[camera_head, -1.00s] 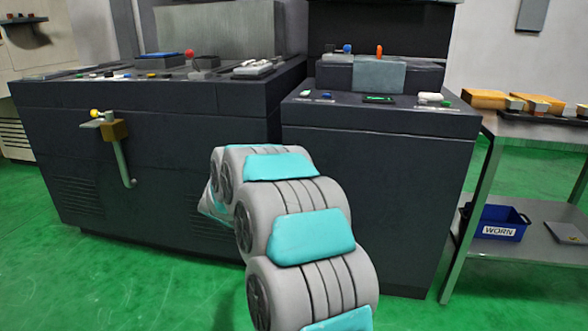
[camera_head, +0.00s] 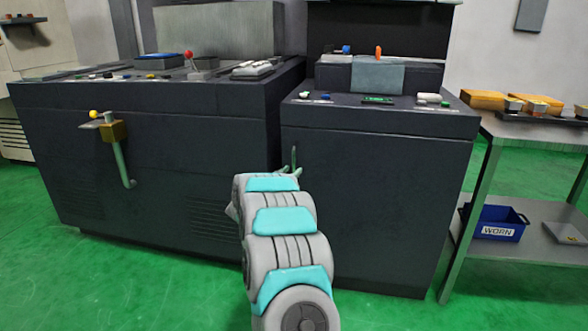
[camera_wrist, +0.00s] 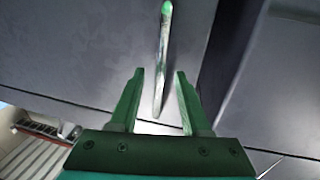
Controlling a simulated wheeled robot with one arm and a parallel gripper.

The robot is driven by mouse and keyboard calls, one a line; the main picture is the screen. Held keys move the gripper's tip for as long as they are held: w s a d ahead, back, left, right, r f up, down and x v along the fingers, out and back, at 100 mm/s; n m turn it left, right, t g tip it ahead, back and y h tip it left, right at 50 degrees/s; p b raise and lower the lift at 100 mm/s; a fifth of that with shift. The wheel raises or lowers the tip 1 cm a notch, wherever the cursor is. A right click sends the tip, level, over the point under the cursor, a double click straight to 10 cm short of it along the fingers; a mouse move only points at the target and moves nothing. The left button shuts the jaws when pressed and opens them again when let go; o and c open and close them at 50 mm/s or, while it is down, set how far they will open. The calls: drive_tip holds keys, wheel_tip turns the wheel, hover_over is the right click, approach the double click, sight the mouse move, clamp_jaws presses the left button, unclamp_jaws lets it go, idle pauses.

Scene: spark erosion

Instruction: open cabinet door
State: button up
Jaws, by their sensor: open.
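The cabinet door (camera_head: 380,200) is the dark front panel of the right-hand machine and looks closed. A slim upright greenish handle (camera_head: 294,157) stands near its left edge. In the wrist view the handle (camera_wrist: 164,45) is a pale bar with a green end. My gripper (camera_head: 288,171) is just below the handle in the head view, partly hidden behind my arm. In the wrist view my gripper (camera_wrist: 160,74) is open, and the bar's lower part lies between its two green fingers in the picture. Contact cannot be seen.
A wider dark cabinet (camera_head: 150,190) with a brass-coloured latch (camera_head: 115,131) stands at the left. A metal table (camera_head: 540,130) with a blue bin (camera_head: 495,222) on its lower shelf stands at the right. Green floor (camera_head: 130,285) is clear in front.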

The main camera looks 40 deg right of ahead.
drive_tip(key=shift+x, duration=1.4)
clamp_jaws()
idle(0.4)
